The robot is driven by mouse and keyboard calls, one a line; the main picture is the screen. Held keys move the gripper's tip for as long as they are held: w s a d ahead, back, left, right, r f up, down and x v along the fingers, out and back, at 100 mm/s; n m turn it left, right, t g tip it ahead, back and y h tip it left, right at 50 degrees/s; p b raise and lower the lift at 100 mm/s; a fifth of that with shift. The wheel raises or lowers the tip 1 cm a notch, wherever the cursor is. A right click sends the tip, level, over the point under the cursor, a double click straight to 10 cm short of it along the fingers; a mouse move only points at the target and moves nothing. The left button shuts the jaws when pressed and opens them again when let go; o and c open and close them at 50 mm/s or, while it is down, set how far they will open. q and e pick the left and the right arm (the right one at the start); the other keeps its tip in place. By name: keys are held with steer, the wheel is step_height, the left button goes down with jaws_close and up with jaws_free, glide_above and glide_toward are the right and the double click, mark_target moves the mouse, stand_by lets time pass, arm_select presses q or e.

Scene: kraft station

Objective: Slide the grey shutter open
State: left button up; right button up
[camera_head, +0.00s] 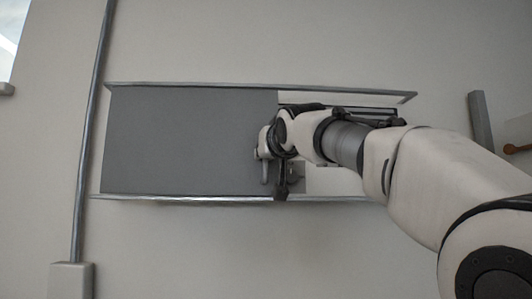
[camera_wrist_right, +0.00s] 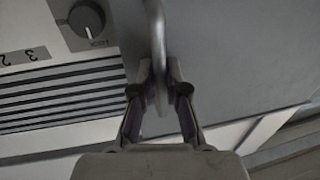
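The grey shutter (camera_head: 185,140) is a flat panel between an upper rail (camera_head: 250,86) and a lower rail (camera_head: 180,197). It covers the left and middle of the opening, and its right edge lies behind my right gripper. In the right wrist view the shutter (camera_wrist_right: 230,60) carries a curved metal handle (camera_wrist_right: 157,40). My right gripper (camera_wrist_right: 160,78) has its two fingers close together on either side of this handle, shut on it. In the head view my wrist hides most of the handle and the fingertips. My left gripper is not in view.
Right of the shutter, a light panel shows a dark knob (camera_wrist_right: 87,18) and a slotted vent (camera_wrist_right: 60,97). A vertical pipe (camera_head: 92,130) runs down to a box (camera_head: 72,281) on the left. A dark upright bar (camera_head: 480,118) stands on the right.

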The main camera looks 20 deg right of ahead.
steer(key=shift+o, duration=1.2)
steer(key=shift+w+a+f, duration=0.1)
steer(key=shift+w, duration=0.15)
steer(key=shift+s, duration=0.15)
